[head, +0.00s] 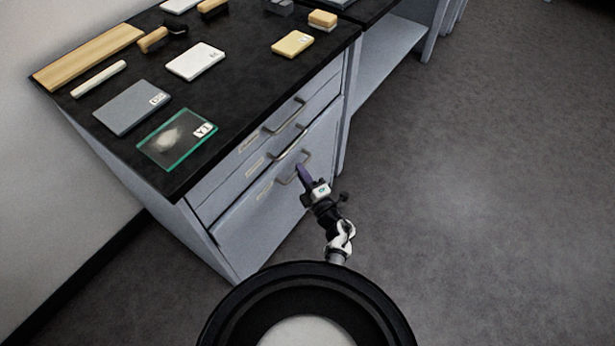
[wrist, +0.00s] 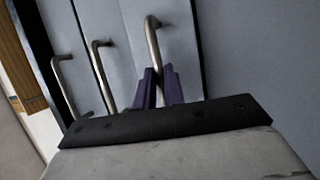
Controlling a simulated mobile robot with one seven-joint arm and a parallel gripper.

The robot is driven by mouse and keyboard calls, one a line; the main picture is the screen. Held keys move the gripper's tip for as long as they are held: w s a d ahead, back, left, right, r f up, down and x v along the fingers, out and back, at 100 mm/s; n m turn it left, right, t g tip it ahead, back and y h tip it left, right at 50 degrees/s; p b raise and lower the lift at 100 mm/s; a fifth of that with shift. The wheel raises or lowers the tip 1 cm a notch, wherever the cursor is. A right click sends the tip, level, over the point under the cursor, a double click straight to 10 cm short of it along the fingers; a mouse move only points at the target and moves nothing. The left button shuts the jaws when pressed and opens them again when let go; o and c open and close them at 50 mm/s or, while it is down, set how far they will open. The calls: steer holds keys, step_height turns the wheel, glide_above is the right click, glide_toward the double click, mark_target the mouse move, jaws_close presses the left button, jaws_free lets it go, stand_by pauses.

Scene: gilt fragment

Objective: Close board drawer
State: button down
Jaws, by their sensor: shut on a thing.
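A grey cabinet with a black top holds a stack of drawers, each with a bar handle. The tall bottom drawer (head: 262,218) has a dark gap along its upper edge and seems to stand slightly out. My gripper (head: 301,170) is at this drawer's handle (head: 308,157). In the wrist view, the purple fingers of my gripper (wrist: 160,72) are on either side of the rightmost handle (wrist: 151,40), shut on it. Small label plates sit on the drawer fronts, but I cannot read them, so I cannot tell which is the board drawer.
The upper drawer handle (head: 284,118) and middle drawer handle (head: 291,143) are just above my gripper. The black top carries a glass plate (head: 176,143), a grey slab (head: 131,106), and several boards and tools. Open floor (head: 470,180) lies to the right.

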steer(key=shift+w+a, duration=0.55)
steer(key=shift+a, duration=0.2)
steer(key=shift+w+a+r, duration=0.1)
steer(key=shift+w+a, duration=0.05)
steer(key=shift+a, duration=0.05)
steer(key=c, duration=1.5)
jaws_free()
steer(key=shift+a, duration=0.1)
